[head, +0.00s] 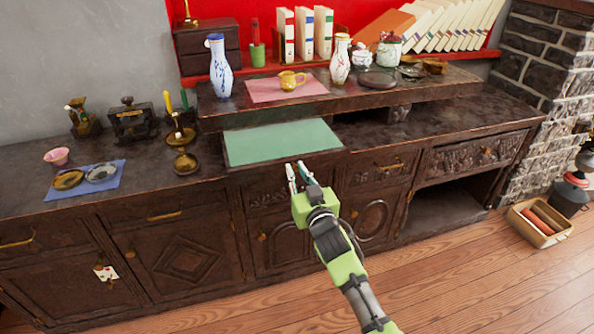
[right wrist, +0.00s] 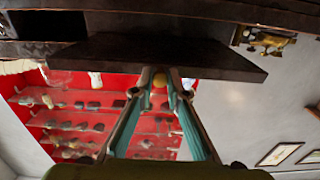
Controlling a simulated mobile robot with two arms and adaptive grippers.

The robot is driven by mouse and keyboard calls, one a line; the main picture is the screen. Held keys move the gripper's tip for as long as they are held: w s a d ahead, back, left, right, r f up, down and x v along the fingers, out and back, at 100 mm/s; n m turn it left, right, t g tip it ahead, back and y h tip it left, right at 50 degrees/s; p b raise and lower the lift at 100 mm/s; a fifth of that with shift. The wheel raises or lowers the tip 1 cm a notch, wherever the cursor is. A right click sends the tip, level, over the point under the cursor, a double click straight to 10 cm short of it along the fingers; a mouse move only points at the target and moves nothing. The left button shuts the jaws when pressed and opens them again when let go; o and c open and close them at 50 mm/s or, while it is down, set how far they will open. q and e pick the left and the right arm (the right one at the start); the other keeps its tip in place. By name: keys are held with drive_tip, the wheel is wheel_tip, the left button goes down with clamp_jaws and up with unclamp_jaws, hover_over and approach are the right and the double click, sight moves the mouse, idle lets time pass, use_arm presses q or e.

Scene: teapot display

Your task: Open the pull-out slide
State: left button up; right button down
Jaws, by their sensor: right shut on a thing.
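The pull-out slide (head: 280,143) is a dark wooden board with a green top, below the raised shelf of the cabinet. Its green top shows in the head view, and its dark board (right wrist: 150,55) spans the right wrist view. My right gripper (head: 296,166) is at the slide's front edge. In the right wrist view my right gripper (right wrist: 160,84) has its fingers closed on a small round brass knob (right wrist: 159,79) at the board's edge. The fingers hide part of the knob. My left gripper is not in view.
A pink mat (head: 262,92) with a yellow cup (head: 290,80) and vases stands on the raised shelf. Brass scales (head: 183,150) stand left of the slide. A box (head: 540,222) sits on the floor at right. The space before the cabinet is clear apart from my arm.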

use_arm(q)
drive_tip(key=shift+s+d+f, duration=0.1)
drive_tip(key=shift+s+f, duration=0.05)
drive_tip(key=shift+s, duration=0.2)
use_arm(e)
drive_tip(key=shift+s+d, duration=0.1)
drive_tip(key=shift+s, duration=0.2)
drive_tip(key=c, duration=2)
unclamp_jaws()
drive_tip(key=shift+o, duration=0.2)
drive_tip(key=v, duration=1.2)
